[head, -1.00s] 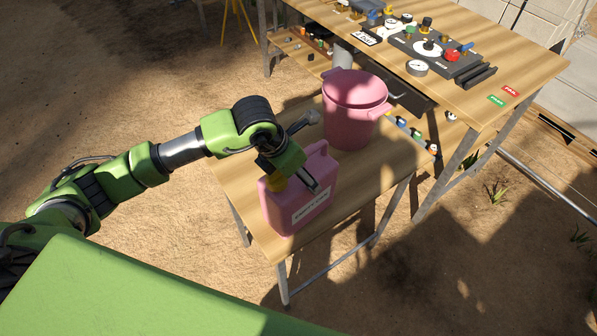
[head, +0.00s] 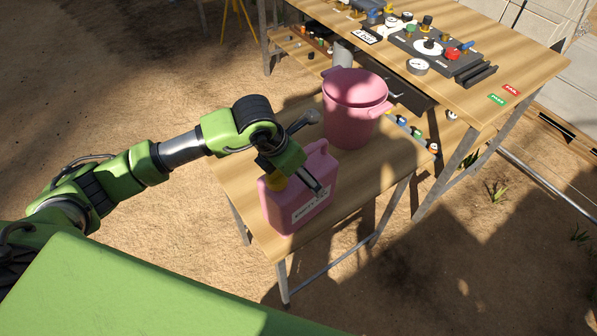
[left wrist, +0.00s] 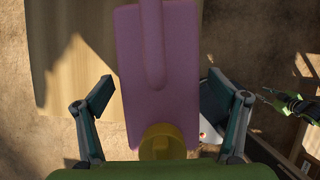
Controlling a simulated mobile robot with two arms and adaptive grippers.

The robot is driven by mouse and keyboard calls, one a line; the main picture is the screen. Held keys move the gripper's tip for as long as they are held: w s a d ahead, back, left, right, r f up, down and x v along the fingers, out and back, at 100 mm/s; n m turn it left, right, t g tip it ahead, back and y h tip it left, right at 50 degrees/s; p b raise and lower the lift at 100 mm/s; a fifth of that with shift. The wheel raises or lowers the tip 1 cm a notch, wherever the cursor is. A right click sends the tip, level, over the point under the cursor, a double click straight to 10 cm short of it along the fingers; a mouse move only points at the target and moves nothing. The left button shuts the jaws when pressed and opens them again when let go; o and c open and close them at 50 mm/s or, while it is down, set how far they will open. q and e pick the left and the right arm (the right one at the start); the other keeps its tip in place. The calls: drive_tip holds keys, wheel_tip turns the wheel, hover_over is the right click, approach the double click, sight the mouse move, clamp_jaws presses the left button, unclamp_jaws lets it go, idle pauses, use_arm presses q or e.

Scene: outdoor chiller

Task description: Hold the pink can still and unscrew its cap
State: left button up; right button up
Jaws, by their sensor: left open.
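The pink can (head: 300,202) stands upright on the low wooden table, with a white label on its front. Its yellow cap (head: 277,181) is on the can's left end. My left gripper (head: 300,183) is above the can, reaching down from the left. In the left wrist view my left gripper (left wrist: 166,100) is open, with one finger on each side of the pink can (left wrist: 158,70) and gaps between. The yellow cap (left wrist: 162,143) shows at the bottom there, partly hidden by the gripper body. My right gripper is not identifiable in the head view.
A higher workbench (head: 470,105) at upper right carries a dark panel with knobs and a gauge (head: 417,66). Small coloured parts (head: 410,131) lie on a strip beside the bucket. Sandy ground is open at left.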

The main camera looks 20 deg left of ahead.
use_arm(q)
wheel_tip(320, 180, up, 11)
hover_over(276, 176)
drive_tip(key=w, duration=0.3)
drive_tip(key=shift+s+d, duration=0.25)
drive_tip(key=shift+d, duration=0.05)
drive_tip(key=shift+f, duration=0.1)
